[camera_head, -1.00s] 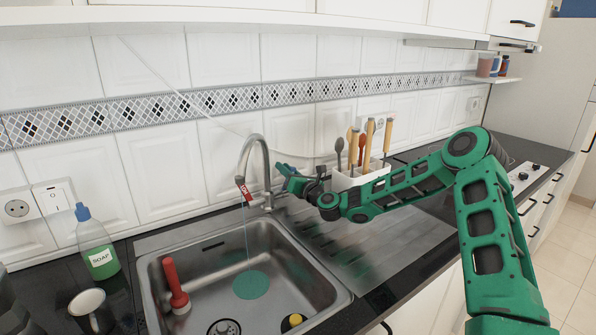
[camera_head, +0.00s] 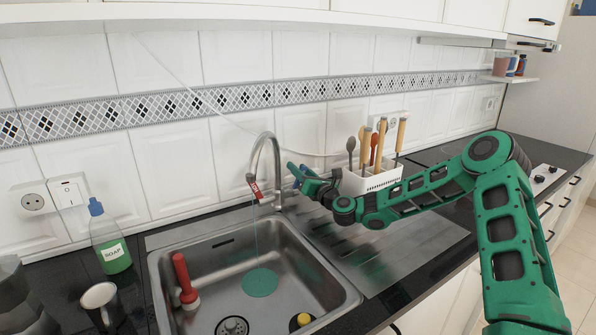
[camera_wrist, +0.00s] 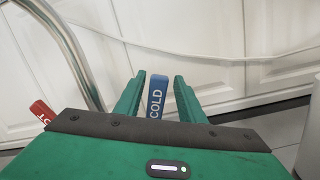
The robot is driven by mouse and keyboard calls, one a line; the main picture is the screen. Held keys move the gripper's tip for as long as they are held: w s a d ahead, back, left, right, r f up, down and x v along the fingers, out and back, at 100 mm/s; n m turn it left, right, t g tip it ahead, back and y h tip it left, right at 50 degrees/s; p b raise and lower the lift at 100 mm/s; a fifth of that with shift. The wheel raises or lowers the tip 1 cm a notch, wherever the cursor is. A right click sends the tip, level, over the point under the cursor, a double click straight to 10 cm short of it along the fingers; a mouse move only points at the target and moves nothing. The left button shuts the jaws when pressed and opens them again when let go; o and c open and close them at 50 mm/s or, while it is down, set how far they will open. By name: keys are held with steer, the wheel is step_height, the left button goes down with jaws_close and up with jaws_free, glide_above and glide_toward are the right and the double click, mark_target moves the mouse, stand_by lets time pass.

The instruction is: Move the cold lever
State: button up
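The cold lever is a blue bar marked COLD, seen in the wrist view (camera_wrist: 157,97). It stands between the two green fingers of my gripper (camera_wrist: 160,80), with a narrow gap visible on each side. The gripper is open around it. In the head view my gripper (camera_head: 298,172) is just right of the faucet (camera_head: 276,165), and the lever is mostly hidden there. The red hot lever (camera_head: 254,187) hangs at the faucet's left side; part of it shows in the wrist view (camera_wrist: 42,111). A thin blue stream falls from the spout.
A white utensil holder (camera_head: 372,181) stands close behind my gripper. A soap bottle (camera_head: 110,240) and a mug (camera_head: 102,303) are at left. The tiled wall is close behind.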

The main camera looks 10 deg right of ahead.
steer(key=v, duration=0.9)
steer(key=shift+s, duration=0.1)
steer(key=shift+c, duration=0.2)
